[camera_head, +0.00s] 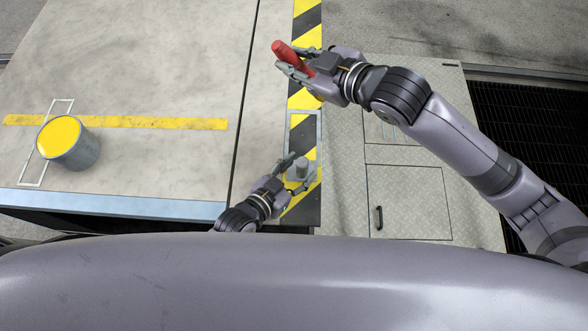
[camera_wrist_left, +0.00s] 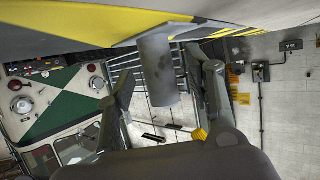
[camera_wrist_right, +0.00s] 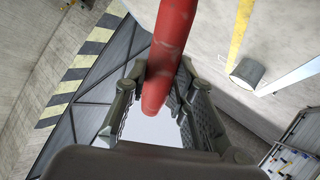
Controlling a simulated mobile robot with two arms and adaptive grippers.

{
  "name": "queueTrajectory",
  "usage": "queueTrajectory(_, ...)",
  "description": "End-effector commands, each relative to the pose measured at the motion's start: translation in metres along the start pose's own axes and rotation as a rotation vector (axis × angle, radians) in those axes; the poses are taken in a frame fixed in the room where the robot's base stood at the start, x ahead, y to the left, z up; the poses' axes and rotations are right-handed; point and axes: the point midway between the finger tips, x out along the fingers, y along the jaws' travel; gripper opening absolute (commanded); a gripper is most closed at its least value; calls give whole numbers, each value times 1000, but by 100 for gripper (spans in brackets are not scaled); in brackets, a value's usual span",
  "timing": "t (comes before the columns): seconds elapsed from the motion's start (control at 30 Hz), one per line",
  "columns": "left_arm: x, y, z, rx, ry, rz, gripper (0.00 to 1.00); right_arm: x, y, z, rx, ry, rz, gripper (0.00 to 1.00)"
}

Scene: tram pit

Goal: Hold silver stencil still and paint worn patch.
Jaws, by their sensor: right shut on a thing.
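The silver stencil (camera_head: 318,135), a thin grey frame with an upright grey post, lies over the black-and-yellow striped band. My left gripper (camera_head: 290,172) is open beside the post, its fingers apart. In the left wrist view the post (camera_wrist_left: 158,72) stands between the open fingers (camera_wrist_left: 168,82), with gaps visible at both sides. My right gripper (camera_head: 296,66) is shut on a red handled tool (camera_head: 285,50), raised above the far part of the band. It also shows in the right wrist view (camera_wrist_right: 172,45). The tool's working end is unclear. I cannot make out the worn patch's outline.
A grey can with a yellow top (camera_head: 72,150) stands on the pale deck at left, partly over a white painted outline. A yellow line (camera_head: 160,123) crosses the deck. A metal plate with a handled hatch (camera_head: 410,205) lies right of the band. A dark grating (camera_head: 530,130) is farther right.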

Motion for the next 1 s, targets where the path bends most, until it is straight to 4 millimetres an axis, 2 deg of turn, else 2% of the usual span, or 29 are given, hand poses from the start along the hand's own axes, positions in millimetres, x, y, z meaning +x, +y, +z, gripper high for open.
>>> queueTrajectory(0.07, 0, 0, 0, 0, 0, 0, 42, 0, 0, 0, 0, 1, 0, 0)
queueTrajectory(0.7, 0, 0, 0, 0, 0, 0, 0, 0, 0, 0, 0, 1, 0, 0)
queueTrajectory(0.77, 0, 0, 0, 0, 0, 0, 0, 0, 0, 0, 0, 1, 0, 0)
queueTrajectory(0.8, 0, 0, 0, 0, 0, 0, 26, 0, 0, 0, 0, 1, 0, 0)
queueTrajectory(0.93, 0, 0, 0, 0, 0, 0, 35, 0, 0, 0, 0, 1, 0, 0)
queueTrajectory(1.0, 0, 0, 0, 0, 0, 0, 35, 0, 0, 0, 0, 1, 0, 0)
